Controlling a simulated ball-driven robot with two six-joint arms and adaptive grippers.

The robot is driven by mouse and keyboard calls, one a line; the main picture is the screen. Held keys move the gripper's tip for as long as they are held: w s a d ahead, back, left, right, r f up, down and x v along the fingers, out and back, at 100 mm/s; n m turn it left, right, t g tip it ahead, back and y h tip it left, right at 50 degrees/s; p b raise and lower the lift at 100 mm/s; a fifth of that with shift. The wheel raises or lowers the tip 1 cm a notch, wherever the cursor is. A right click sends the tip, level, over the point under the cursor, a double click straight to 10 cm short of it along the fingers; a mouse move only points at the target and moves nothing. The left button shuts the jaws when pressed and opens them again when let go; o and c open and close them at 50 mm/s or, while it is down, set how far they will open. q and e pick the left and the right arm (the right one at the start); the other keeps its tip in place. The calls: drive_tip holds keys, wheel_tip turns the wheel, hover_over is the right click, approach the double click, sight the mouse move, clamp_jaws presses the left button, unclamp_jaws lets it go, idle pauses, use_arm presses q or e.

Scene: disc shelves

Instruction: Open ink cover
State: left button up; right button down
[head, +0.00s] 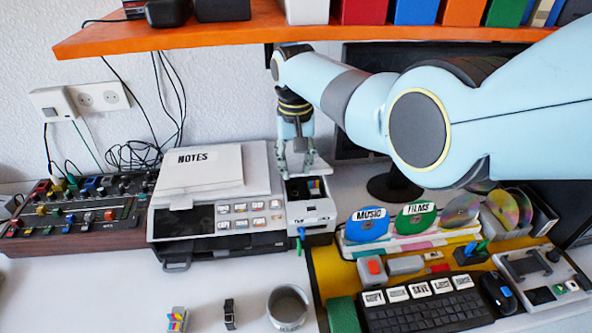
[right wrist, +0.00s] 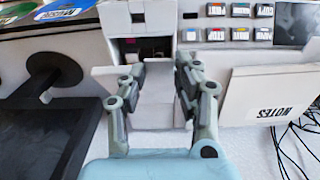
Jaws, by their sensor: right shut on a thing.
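The white printer (head: 225,220) stands on the desk, with the small ink unit (head: 312,214) at its right end. The top of the ink unit is open and shows a dark bay (head: 314,187) with coloured pieces inside; the bay also shows in the right wrist view (right wrist: 150,48). The white ink cover (right wrist: 158,88) stands raised at the back of the bay, between my fingers. My right gripper (head: 296,168) comes down from above behind the bay and is shut on the cover; it also shows in the right wrist view (right wrist: 160,72). My left gripper is out of view.
An orange shelf (head: 200,38) hangs above my right arm. A white NOTES pad (head: 198,170) lies on the printer. A disc rack (head: 405,240) and a dark monitor stand (head: 395,187) are to the right. A mixer (head: 70,215) is at left.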

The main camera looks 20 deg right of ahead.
drive_tip(key=shift+w+d+r, duration=0.15)
drive_tip(key=shift+w+d, duration=0.05)
drive_tip(key=shift+w, duration=0.05)
drive_tip(key=c, duration=1.2)
unclamp_jaws()
drive_tip(key=shift+w, duration=0.1)
drive_tip(key=shift+o, duration=1.2)
drive_tip(key=shift+w+f, duration=0.15)
drive_tip(key=shift+f, duration=0.15)
drive_tip(key=shift+s+a+r, duration=0.1)
drive_tip(key=shift+s+a, duration=0.05)
drive_tip(key=shift+s, duration=0.1)
